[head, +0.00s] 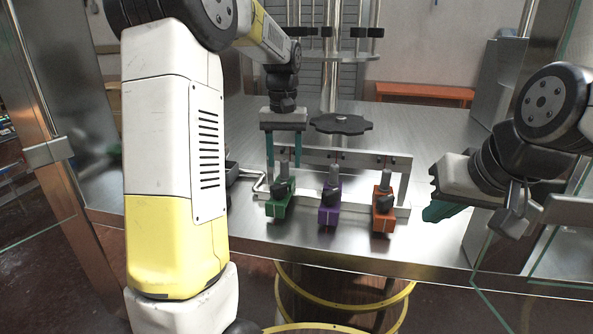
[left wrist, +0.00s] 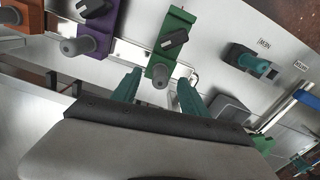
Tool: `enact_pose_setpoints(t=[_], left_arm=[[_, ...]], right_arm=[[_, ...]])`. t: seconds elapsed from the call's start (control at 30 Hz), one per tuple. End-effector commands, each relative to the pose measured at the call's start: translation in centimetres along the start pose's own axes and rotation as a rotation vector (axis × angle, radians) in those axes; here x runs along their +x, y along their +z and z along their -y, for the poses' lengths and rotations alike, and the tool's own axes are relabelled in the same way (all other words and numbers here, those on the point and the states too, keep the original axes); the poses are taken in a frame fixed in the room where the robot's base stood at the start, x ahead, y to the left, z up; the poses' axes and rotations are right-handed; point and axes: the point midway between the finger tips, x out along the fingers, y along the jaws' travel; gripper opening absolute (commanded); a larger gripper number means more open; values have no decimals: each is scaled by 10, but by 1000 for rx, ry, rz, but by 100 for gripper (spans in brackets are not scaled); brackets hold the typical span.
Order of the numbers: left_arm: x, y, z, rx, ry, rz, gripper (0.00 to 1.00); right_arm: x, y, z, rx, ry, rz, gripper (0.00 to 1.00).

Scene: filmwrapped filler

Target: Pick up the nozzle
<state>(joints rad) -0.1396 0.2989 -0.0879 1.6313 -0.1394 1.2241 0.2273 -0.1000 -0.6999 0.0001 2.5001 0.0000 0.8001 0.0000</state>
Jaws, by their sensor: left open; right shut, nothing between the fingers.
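Three valve-like units with grey cylindrical ends and dark knobs stand in a row on the metal table: a green one (head: 279,207), a purple one (head: 330,212) and an orange one (head: 383,215). I cannot tell which part is the nozzle. My left gripper (head: 284,165) is open and empty, pointing down behind the green unit. In the left wrist view, the green unit (left wrist: 171,42) has its grey end in the picture between the spread teal fingertips (left wrist: 159,82), with no visible contact. My right gripper (head: 437,211) is shut and empty, off to the right.
A light metal frame (head: 342,156) runs behind the units. A dark round plate (head: 341,124) sits behind it. A dark and teal fitting (left wrist: 247,60) lies beside a small label. Glass and metal posts bound the right side.

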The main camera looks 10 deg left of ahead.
Motion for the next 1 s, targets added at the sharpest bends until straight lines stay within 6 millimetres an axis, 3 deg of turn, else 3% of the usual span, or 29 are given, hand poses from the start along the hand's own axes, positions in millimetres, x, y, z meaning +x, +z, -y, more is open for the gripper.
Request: enact_pose_setpoints(t=[0.2,0.5,0.77,1.0], left_arm=[[31,-1,0,0,0,2,52],[35,-1,0,0,0,0,52],[35,-1,0,0,0,0,1],[35,-1,0,0,0,0,0]], right_arm=[[0,0,0,0,0,0,0],[0,0,0,0,0,0,0],[0,0,0,0,0,0,0],[0,0,0,0,0,0,0]])
